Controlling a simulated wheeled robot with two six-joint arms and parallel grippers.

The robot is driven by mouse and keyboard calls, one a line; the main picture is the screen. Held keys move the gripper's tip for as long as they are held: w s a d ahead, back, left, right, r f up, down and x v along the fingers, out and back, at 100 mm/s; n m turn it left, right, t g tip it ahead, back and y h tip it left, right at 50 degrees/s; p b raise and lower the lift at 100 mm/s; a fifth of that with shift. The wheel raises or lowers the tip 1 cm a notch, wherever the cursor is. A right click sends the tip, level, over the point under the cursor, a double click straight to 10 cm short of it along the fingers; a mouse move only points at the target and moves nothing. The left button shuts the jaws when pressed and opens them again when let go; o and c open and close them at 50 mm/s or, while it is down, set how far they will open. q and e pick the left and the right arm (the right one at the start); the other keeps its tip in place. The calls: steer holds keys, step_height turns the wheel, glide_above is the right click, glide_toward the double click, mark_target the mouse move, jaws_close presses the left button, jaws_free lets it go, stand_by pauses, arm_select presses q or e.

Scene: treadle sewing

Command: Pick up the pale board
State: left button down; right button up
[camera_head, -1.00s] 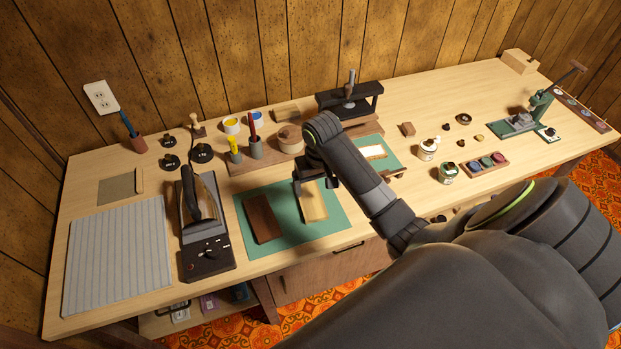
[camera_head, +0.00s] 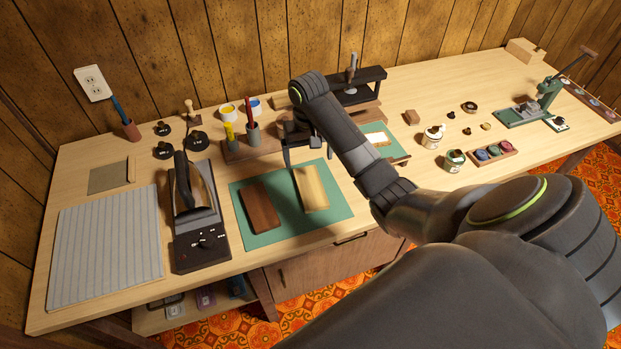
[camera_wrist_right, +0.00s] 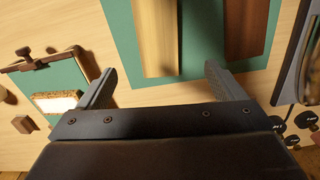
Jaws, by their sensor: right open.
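The pale board (camera_head: 313,191) lies flat on the right part of a green mat (camera_head: 337,214), beside a dark brown board (camera_head: 260,207) on its left. My right gripper (camera_head: 308,158) is open and empty, just beyond the pale board's far end in the head view. In the right wrist view, the pale board (camera_wrist_right: 156,38) extends up from between the two spread fingertips (camera_wrist_right: 160,72), and the dark board (camera_wrist_right: 245,28) is to the right. My left gripper is not in view.
A second mat with a small white piece (camera_head: 380,139) lies to the right. A striped cloth (camera_head: 108,240) covers the left end.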

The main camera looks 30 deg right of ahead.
steer(key=b, duration=0.4)
glide_above(310, 184)
steer(key=f, duration=0.5)
steer(key=shift+s+a+f, duration=0.2)
steer(key=shift+a+f, duration=0.1)
steer(key=shift+f, duration=0.4)
steer(key=shift+w+d+f, duration=0.1)
steer(key=shift+d+f, duration=0.05)
steer(key=shift+f, duration=1.2)
steer(key=shift+d+f, duration=0.1)
steer(key=shift+f, duration=1.2)
steer(key=c, duration=1.1)
steer(key=shift+r, duration=0.1)
step_height(310, 184, up, 6)
steer(key=shift+w+f, duration=0.1)
steer(key=shift+f, duration=0.1)
steer(key=shift+d+r+p, duration=0.1)
steer(key=shift+r+p, duration=1.35)
steer(key=shift+r, duration=0.75)
